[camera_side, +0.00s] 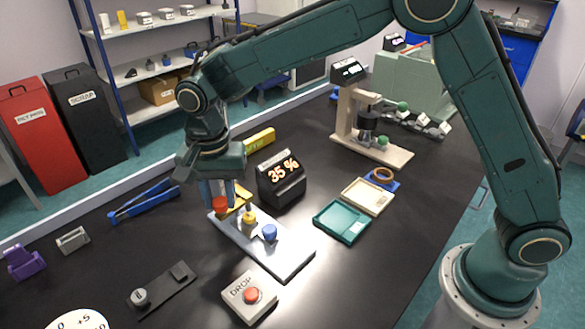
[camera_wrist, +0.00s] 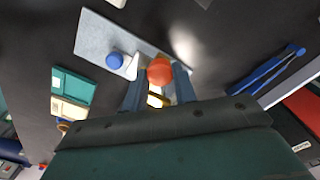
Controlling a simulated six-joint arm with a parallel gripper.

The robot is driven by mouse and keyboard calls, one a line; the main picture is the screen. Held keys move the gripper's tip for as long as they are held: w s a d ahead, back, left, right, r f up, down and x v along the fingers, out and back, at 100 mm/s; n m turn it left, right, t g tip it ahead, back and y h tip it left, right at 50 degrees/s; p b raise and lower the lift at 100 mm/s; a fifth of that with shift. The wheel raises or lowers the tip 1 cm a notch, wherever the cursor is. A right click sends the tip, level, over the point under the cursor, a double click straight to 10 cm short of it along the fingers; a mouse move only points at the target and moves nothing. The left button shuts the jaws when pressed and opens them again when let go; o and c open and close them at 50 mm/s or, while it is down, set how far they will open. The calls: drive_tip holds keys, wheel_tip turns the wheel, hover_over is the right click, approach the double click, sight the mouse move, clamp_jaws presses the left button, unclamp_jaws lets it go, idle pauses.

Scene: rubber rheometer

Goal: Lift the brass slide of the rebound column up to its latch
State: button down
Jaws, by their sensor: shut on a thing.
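The rebound column stands on a pale grey base plate (camera_side: 282,257), which also shows in the wrist view (camera_wrist: 95,36). A round red-orange knob (camera_side: 220,204) is at the column, right by my fingertips, and shows large in the wrist view (camera_wrist: 160,70). Part of the brass slide (camera_wrist: 156,100) shows between my two blue-grey fingers. My gripper (camera_wrist: 159,88) points down at the column and is shut on the brass slide. My gripper (camera_side: 217,190) and the knob hide much of the column in the side view. I cannot make out the latch.
A blue knob (camera_side: 270,232) and a yellow piece (camera_side: 249,217) are on the same plate. A black display (camera_side: 281,180) reading 35 % stands close behind. A DROP button box (camera_side: 249,297) is in front, a teal tray (camera_side: 341,221) to the right, blue tongs (camera_side: 145,200) to the left.

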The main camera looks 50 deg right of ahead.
wheel_tip(320, 180, up, 19)
idle(0.4)
drive_tip(key=c, duration=1.3)
unclamp_jaws()
drive_tip(key=shift+r, duration=0.1)
drive_tip(key=shift+o, duration=1)
wheel_tip(320, 180, up, 7)
drive_tip(key=shift+r, duration=0.15)
drive_tip(key=shift+d, duration=0.1)
